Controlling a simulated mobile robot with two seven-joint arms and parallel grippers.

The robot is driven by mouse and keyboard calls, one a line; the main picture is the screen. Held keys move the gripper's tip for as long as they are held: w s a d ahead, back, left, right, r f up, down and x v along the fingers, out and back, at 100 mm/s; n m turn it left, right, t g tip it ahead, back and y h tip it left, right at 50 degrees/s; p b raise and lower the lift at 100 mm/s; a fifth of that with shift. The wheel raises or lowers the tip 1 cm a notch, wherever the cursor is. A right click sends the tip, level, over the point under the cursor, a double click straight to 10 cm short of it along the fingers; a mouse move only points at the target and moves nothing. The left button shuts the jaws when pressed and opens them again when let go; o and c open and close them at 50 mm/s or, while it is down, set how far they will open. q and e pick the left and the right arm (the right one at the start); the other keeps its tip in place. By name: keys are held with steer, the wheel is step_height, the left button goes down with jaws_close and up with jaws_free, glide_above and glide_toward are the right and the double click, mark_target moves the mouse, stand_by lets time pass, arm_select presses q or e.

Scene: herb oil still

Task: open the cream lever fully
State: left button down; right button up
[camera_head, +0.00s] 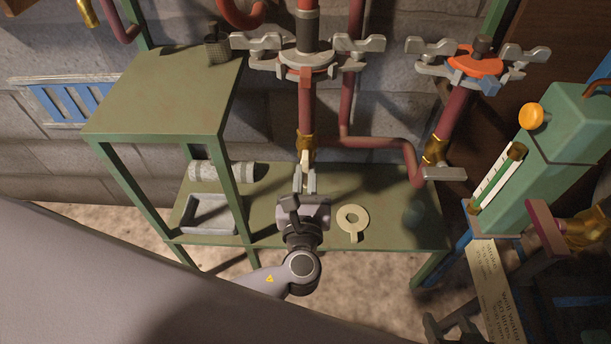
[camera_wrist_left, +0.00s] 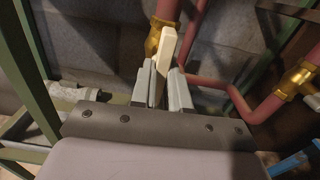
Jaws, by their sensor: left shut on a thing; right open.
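The cream lever (camera_head: 305,158) sits at the brass valve (camera_head: 305,143) on the middle red pipe. In the left wrist view the cream lever (camera_wrist_left: 167,45) reaches down from the brass valve (camera_wrist_left: 155,38) in between the fingers. My left gripper (camera_head: 305,182) is shut on the lever's free end, and its fingers (camera_wrist_left: 163,88) hide part of it. In the head view the lever runs downward, roughly in line with the pipe above it. My right gripper (camera_head: 453,326) shows dark at the bottom edge, apart from the lever, with its fingers spread.
A green shelf (camera_head: 165,90) stands at the left. A pale ring with a tab (camera_head: 365,218) lies on the lower green bench (camera_head: 400,238). Another brass valve (camera_head: 435,150) with a grey handle (camera_head: 445,174) is at the right. A green tank (camera_head: 565,130) stands far right.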

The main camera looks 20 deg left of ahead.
stand_by(0.3)
arm_select(q)
steer(key=c, duration=1.1)
jaws_free()
